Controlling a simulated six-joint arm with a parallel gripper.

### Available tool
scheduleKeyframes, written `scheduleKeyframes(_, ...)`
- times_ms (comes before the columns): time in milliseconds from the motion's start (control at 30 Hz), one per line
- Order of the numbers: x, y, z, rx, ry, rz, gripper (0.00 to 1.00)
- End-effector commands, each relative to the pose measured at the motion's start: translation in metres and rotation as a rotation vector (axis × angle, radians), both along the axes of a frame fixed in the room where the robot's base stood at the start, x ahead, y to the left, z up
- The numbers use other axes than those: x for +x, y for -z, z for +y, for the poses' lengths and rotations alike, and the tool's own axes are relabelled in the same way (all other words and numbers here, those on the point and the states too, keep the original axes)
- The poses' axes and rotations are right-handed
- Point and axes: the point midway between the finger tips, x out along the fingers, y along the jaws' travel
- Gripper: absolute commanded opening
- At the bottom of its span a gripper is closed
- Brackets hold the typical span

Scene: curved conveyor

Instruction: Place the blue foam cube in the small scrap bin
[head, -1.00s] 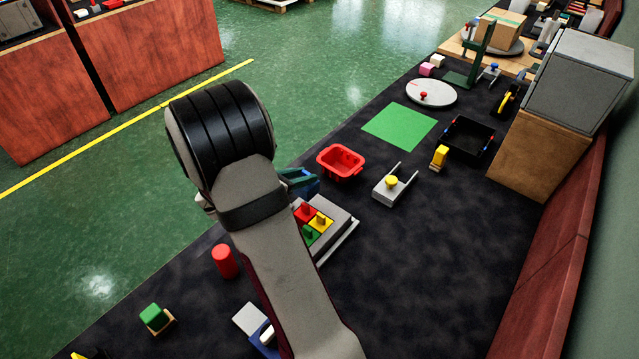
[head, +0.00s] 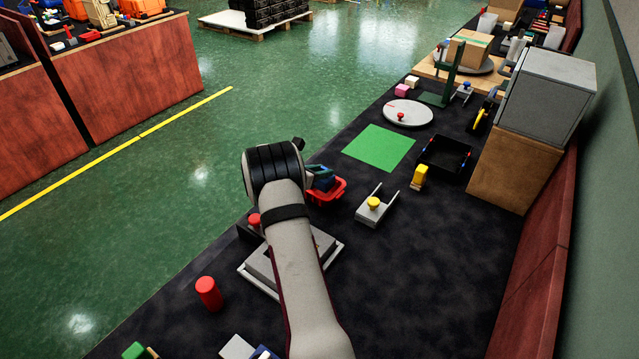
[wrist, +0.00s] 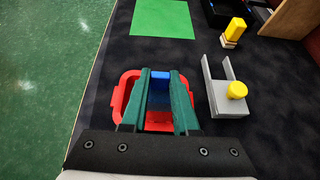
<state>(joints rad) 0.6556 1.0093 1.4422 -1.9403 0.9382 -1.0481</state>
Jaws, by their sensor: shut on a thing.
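The blue foam cube (wrist: 160,96) is between the two teal fingers of my gripper (wrist: 160,76) in the wrist view. The gripper is shut on it. In the head view the blue cube (head: 325,183) shows at the end of my gripper (head: 320,174). The red bin (head: 338,196) sits on the dark mat, with the gripper and cube in front of part of it. In the wrist view the red bin (wrist: 117,104) shows behind and around the fingers, which hide much of its inside. The exact height of the cube over the bin cannot be told.
A grey bracket with a yellow knob (head: 373,204) stands right of the bin. A green square (head: 379,148) lies behind it. A grey fixture (head: 260,265) is partly hidden under my arm. A red cylinder (head: 209,293) stands at the front left.

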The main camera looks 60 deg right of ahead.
Motion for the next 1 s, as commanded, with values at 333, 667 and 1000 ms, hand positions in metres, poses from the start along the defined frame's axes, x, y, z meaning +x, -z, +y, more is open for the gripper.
scheduleKeyframes(333,0.006,0.045,0.002,0.001,0.001,0.0,0.0)
scheduleKeyframes(667,0.006,0.046,0.001,0.001,0.002,-0.001,0.33)
scheduleKeyframes(1000,0.006,0.046,0.001,0.001,0.001,0.0,0.58)
